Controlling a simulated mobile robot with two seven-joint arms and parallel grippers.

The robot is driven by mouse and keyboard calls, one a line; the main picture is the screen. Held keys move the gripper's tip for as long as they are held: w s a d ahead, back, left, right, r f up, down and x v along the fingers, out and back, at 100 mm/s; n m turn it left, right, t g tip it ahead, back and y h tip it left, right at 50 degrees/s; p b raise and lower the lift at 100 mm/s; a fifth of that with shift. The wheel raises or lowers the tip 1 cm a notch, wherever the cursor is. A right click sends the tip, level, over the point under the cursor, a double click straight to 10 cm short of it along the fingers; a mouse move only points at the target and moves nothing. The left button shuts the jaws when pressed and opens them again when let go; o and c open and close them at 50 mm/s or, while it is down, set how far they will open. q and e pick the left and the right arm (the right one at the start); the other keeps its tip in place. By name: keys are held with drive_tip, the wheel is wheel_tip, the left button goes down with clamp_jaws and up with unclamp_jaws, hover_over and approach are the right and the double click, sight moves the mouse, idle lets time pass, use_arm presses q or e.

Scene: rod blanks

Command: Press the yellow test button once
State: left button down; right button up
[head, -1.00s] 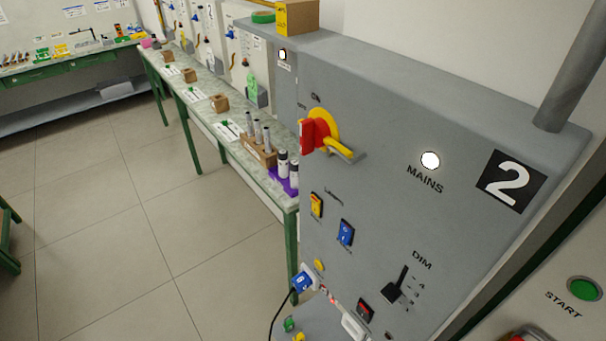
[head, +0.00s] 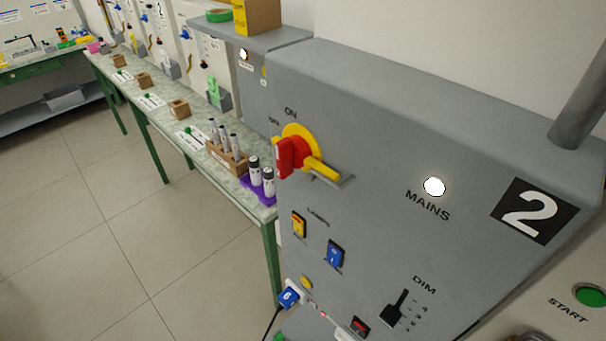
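A small round yellow button (head: 306,282) sits low on the left part of the grey cabinet front (head: 380,180), just above a blue plug (head: 288,297). Any lettering beside it is too small to read, so I cannot tell for sure that it is the test button. A yellow rocker switch (head: 298,224) and a blue rocker switch (head: 335,254) are above it. Neither of my grippers shows in the head view, and nothing touches the button.
The cabinet also has a red and yellow rotary handle (head: 296,154), a lit MAINS lamp (head: 434,187), a DIM slider (head: 394,311) and a red switch (head: 360,326). A long bench (head: 215,170) stands to the left. The floor (head: 90,250) is open. A green START button (head: 590,295) is at right.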

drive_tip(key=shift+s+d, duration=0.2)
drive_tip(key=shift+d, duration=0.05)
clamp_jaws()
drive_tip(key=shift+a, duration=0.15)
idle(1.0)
